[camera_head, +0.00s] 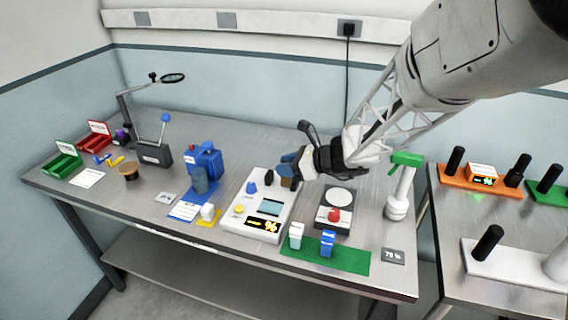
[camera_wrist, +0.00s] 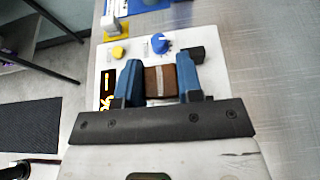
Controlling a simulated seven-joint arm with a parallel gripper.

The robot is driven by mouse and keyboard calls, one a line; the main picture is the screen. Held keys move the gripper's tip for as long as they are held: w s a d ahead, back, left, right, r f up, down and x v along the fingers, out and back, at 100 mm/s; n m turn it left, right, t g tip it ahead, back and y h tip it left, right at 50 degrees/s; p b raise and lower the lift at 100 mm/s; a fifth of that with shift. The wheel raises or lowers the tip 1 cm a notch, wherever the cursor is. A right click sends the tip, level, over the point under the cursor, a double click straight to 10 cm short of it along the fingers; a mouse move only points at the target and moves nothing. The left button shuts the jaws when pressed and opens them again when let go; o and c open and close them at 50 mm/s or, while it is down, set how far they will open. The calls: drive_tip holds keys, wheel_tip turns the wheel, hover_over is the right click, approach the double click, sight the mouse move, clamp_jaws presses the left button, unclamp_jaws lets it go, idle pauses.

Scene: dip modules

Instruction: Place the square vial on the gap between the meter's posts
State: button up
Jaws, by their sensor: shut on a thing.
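The square vial (camera_wrist: 161,82) is brown with a pale stripe. My gripper (camera_wrist: 156,84) has its blue fingers shut on two opposite sides of it. In the head view my gripper (camera_head: 287,172) holds the vial (camera_head: 287,183) over the back right part of the white meter (camera_head: 238,222). The meter has a lit "%" display, a blue knob and a yellow knob. One black post (camera_head: 268,177) shows near its back edge, just left of the fingers; a black block (camera_wrist: 197,54) shows beyond the fingers in the wrist view. The gap is hidden, and I cannot tell whether the vial touches the meter.
A device with a red knob (camera_head: 335,214) stands right of the meter. A green mat (camera_head: 352,262) with two small containers lies in front. A blue jug (camera_head: 206,158) stands left. An orange unit (camera_head: 453,180) with black posts sits on the right table.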

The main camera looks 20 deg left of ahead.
drive_tip(key=shift+w+a+f, duration=0.1)
drive_tip(key=shift+w+a, duration=0.5)
drive_tip(key=shift+w, duration=0.35)
drive_tip(key=shift+w+a+f, duration=0.1)
drive_tip(key=shift+w+a, duration=0.5)
drive_tip(key=shift+w, duration=0.3)
drive_tip(key=shift+w+a+f, duration=0.1)
drive_tip(key=shift+w+f, duration=0.1)
drive_tip(key=shift+f, duration=0.7)
drive_tip(key=shift+w+a+f, duration=0.1)
drive_tip(key=shift+w+f, duration=0.05)
drive_tip(key=shift+f, duration=0.75)
drive_tip(key=shift+f, duration=0.1)
drive_tip(key=o, duration=0.9)
